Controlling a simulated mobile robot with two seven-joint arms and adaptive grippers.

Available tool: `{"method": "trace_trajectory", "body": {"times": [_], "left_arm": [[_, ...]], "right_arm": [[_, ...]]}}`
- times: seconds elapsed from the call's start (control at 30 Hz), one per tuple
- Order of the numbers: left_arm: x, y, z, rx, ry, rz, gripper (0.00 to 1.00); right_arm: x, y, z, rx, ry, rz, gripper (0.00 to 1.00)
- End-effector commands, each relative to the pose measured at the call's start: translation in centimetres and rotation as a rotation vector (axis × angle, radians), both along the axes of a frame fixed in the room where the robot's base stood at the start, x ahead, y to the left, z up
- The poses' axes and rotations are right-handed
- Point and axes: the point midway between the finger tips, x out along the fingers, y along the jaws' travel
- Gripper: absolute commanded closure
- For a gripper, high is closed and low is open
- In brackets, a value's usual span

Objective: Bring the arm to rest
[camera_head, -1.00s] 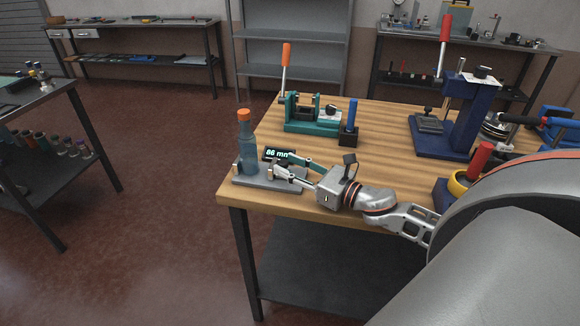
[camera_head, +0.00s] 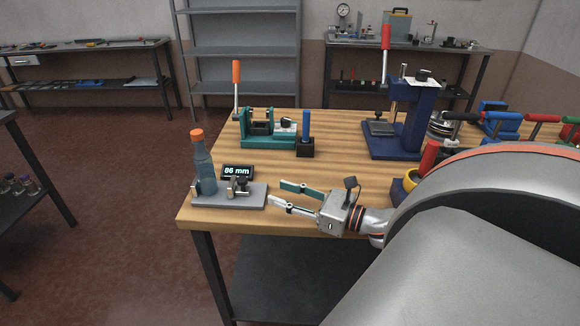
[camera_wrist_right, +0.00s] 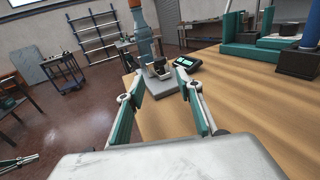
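My right gripper (camera_head: 279,195) is over the near left part of the wooden workbench (camera_head: 340,172). Its two fingers are spread apart with nothing between them. It is to the right of a grey plate (camera_head: 245,201) and apart from it. A blue-grey bottle with an orange cap (camera_head: 203,166) stands upright at the plate's left end. A small display reading 86 mm (camera_head: 237,171) is behind the plate. In the right wrist view, the open fingers (camera_wrist_right: 163,100) frame the plate and the bottle (camera_wrist_right: 142,35) beyond them.
A teal fixture with an orange-handled lever (camera_head: 267,128) and a blue peg in a black block (camera_head: 305,135) stand further back. A blue press (camera_head: 410,120) stands at the back right. A red-handled tool (camera_head: 429,157) is near my right arm. The bench between gripper and teal fixture is bare.

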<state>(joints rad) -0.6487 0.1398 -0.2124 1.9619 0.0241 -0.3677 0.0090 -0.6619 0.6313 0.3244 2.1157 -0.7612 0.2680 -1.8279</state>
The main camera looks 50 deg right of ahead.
Motion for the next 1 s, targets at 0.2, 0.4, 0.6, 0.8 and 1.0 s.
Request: {"method": "trace_trajectory", "body": {"times": [0.2, 0.4, 0.6, 0.8, 1.0], "left_arm": [[0.01, 0.0, 0.0, 0.0, 0.0, 0.0, 1.0], [0.01, 0.0, 0.0, 0.0, 0.0, 0.0, 1.0], [0.03, -0.01, 0.01, -0.001, 0.0, 0.001, 1.0], [0.03, -0.02, 0.01, -0.001, -0.001, 0.0, 1.0], [0.36, -0.02, 0.2, -0.001, -0.006, 0.001, 1.0]], "right_arm": [[-1.35, -0.44, 0.03, -0.001, 0.001, -0.001, 0.64], [-1.42, -0.47, 0.05, -0.002, -0.001, 0.0, 0.64], [-1.41, -0.46, 0.05, -0.002, -0.001, 0.0, 0.64], [-1.4, -0.45, 0.04, -0.001, 0.0, 0.0, 0.64], [-1.41, -0.46, 0.02, -0.001, 0.001, 0.0, 0.64]]}}
